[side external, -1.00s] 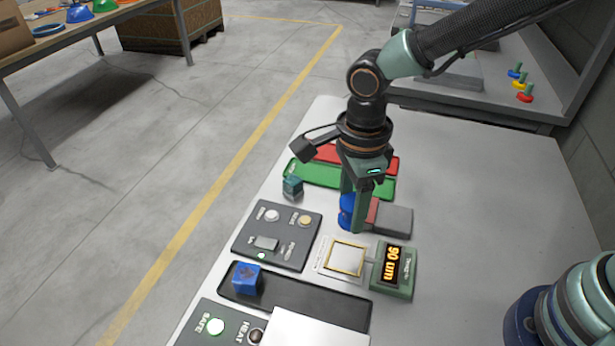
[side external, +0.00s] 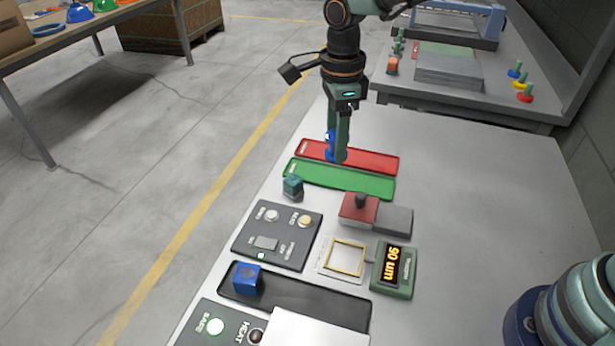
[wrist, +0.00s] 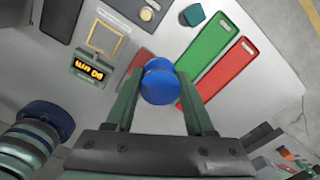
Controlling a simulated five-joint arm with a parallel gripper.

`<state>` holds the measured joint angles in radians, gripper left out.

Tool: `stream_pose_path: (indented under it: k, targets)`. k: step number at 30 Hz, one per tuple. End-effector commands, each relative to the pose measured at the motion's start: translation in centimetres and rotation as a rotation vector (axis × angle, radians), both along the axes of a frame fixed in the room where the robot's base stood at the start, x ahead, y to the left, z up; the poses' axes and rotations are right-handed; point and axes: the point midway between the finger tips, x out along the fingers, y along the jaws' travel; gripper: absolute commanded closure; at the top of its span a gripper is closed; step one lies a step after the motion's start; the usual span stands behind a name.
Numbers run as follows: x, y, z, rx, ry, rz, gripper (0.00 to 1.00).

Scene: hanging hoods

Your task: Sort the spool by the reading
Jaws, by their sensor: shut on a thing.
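My gripper (side external: 338,150) is shut on a blue spool (wrist: 159,82), which shows between the fingers in the wrist view and is mostly hidden behind a finger in the side view. It is held up near the green tray (side external: 340,181) and the red tray (side external: 375,161). Both long trays look empty; they also show in the wrist view. The gauge display (side external: 393,268) reads 90 um in orange digits. The gold-framed square pad (side external: 346,258) beside it is empty.
A red and grey block (side external: 376,213) with a dark knob stands in front of the trays. A button panel (side external: 277,235) and a black tray (side external: 300,297) with a blue cube (side external: 247,279) lie nearer. The table's right side is clear.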

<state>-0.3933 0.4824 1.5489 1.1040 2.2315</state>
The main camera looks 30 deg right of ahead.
Motion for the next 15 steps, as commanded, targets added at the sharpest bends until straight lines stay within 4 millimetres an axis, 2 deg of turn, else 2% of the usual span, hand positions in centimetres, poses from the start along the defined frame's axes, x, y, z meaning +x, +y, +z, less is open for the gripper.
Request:
stream_pose_path:
  k: [1, 3, 6, 10, 15]
  targets:
    - [1.4, -1.0, -1.2, -0.001, 0.003, -0.013, 1.0]
    - [3.1, -2.2, -2.5, -0.001, 0.003, -0.023, 1.0]
    - [4.9, -3.7, -4.2, -0.001, 0.003, -0.034, 1.0]
    - [6.4, -5.1, -5.6, -0.001, 0.0, -0.043, 1.0]
    - [7.1, -5.9, -6.5, 0.0, -0.001, -0.046, 1.0]
